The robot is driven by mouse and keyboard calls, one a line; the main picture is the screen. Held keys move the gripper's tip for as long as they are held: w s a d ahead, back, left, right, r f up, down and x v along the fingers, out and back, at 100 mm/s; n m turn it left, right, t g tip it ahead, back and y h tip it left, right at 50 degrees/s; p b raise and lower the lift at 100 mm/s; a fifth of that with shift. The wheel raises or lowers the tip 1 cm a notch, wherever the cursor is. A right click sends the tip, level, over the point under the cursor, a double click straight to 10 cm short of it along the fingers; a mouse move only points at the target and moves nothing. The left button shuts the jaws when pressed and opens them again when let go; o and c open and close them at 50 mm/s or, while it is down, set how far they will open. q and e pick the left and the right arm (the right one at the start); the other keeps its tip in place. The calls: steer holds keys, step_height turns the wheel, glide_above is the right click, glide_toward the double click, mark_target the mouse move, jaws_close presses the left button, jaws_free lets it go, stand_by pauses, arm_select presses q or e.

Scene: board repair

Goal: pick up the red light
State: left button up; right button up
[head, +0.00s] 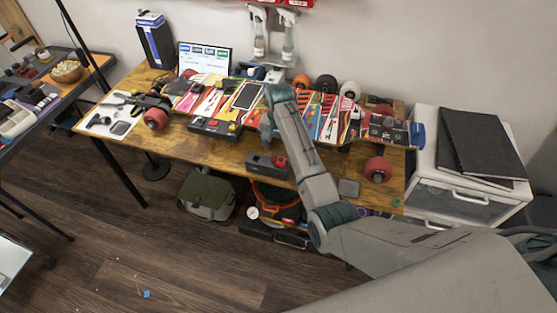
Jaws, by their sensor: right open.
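My right gripper (267,136) is at the end of the arm reaching in from the lower right. It points down over the middle of the skateboard, near the board's front edge, and appears empty. Its fingertips are small and partly hidden by its own wrist. A small red item (281,162) sits on a dark box at the table's front edge, just below and right of the gripper. It may be the red light, but I cannot tell for sure. My left gripper is not in view.
A long colourful skateboard (199,100) with red wheels (156,119) spans the wooden table (205,149). A dark toolbox (214,127) stands at its front. A tablet screen (205,59) and spray bottles (288,37) are behind. A white drawer cabinet (425,158) stands right.

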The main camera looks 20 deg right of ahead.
mark_target(279, 158)
step_height(279, 158, down, 5)
steer(key=shift+s+a+r+p, duration=0.1)
steer(key=shift+s+p, duration=0.05)
steer(key=shift+p, duration=0.95)
steer(key=shift+f, duration=0.35)
steer(key=c, duration=1.1)
steer(key=shift+r, duration=0.25)
